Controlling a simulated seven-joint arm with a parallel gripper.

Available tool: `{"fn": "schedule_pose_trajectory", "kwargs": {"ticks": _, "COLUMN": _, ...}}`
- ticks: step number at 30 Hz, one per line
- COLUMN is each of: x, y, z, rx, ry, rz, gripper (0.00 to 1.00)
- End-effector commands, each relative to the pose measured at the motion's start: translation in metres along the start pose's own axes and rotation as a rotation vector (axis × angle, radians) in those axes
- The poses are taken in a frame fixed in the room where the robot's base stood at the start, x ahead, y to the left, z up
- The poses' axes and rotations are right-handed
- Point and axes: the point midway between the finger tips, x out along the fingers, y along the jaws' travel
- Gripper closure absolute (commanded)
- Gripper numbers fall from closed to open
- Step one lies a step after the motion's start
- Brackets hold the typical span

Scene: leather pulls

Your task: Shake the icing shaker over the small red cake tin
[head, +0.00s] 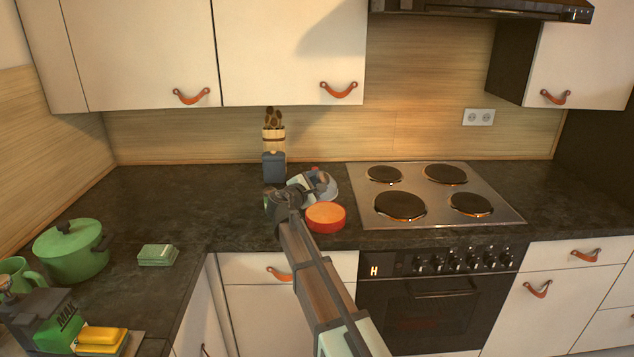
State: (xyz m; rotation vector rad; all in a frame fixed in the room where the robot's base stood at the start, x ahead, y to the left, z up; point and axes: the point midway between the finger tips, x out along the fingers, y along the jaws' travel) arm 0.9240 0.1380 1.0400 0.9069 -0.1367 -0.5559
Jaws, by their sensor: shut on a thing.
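The small red cake tin (325,217) sits on the dark counter, left of the cooktop. It is round, with a red side and an orange-looking top. My gripper (317,182) is just behind and above the tin in the picture, at the end of my arm. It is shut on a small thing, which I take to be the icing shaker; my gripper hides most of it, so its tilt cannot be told. A small bit of red shows just behind my gripper. A pale grey rounded shape beside it is too small to make out.
A cooktop (436,196) lies right of the tin. A dark holder with wooden utensils (273,140) stands behind my gripper. A green pot (72,252), a green box (157,255) and yellow sponge (101,336) are at left. The counter between them and my arm is clear.

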Motion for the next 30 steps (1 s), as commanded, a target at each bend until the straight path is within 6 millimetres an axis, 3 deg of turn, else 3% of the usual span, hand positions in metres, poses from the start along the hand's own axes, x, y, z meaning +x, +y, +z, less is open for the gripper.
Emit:
{"fn": "schedule_pose_trajectory", "kwargs": {"ticks": 16, "x": -0.001, "y": 0.004, "z": -0.009, "rx": 0.592, "ry": 0.088, "rz": 0.002, "gripper": 0.80}}
{"fn": "schedule_pose_trajectory", "kwargs": {"ticks": 30, "x": -0.001, "y": 0.009, "z": -0.006, "rx": 0.731, "ry": 0.109, "rz": 0.001, "gripper": 0.80}}
